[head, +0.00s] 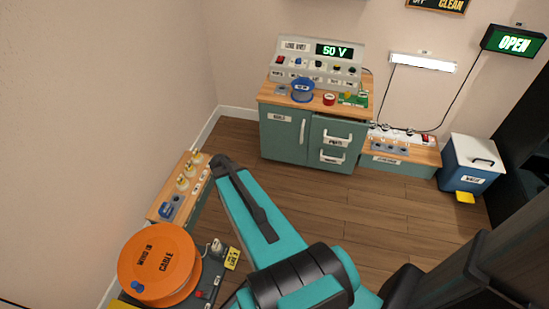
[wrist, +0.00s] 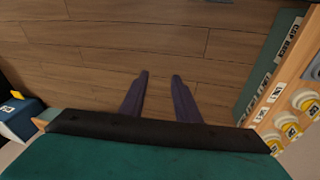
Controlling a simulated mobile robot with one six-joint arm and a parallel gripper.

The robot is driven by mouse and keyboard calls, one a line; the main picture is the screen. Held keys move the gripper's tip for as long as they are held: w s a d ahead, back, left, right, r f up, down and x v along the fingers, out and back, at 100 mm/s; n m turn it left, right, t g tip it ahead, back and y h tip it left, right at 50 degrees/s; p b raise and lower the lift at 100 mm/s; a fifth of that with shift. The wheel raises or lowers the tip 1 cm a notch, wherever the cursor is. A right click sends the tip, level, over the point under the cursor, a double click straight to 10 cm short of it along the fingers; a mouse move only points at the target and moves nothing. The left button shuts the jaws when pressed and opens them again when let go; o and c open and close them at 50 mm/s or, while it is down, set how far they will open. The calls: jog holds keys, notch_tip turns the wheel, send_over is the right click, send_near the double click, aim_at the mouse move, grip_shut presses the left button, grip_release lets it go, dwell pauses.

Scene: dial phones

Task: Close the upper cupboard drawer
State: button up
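The green cupboard (head: 283,137) with a wooden top stands against the back wall in the head view. Its upper drawer (head: 323,128) is on the right half, with a white bar handle (head: 338,138). The drawer's front seems to stand a little forward, with a dark gap under the top. The lower drawer (head: 322,156) is below it. In the wrist view my gripper (wrist: 160,75) points at bare floor, its two fingers apart with nothing between them. It is far from the drawer. In the head view its fingers cannot be made out.
An orange cable reel (head: 160,264) stands at front left, near a wooden bench (head: 165,199) with yellow-and-white fittings. A low bench (head: 400,160) and a blue-white bin (head: 470,165) stand right of the cupboard. The wooden floor (head: 370,205) before the cupboard is clear.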

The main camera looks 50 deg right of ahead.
jog(key=s+a+f+n+g, duration=0.1)
jog(key=s+a+f+n, duration=0.2)
jog(key=s+a, duration=0.3)
jog(key=s+a+f+n+g+y, duration=0.1)
jog(key=s+a+f+n, duration=0.3)
jog(key=a, duration=0.8)
jog(key=s+a+f+n+g+y, duration=0.1)
jog(key=s+a+f+n, duration=0.2)
jog(key=s+a+n, duration=0.4)
jog(key=shift+s+a+f, duration=0.3)
jog(key=shift+a, duration=0.6)
jog(key=shift+s, duration=0.1)
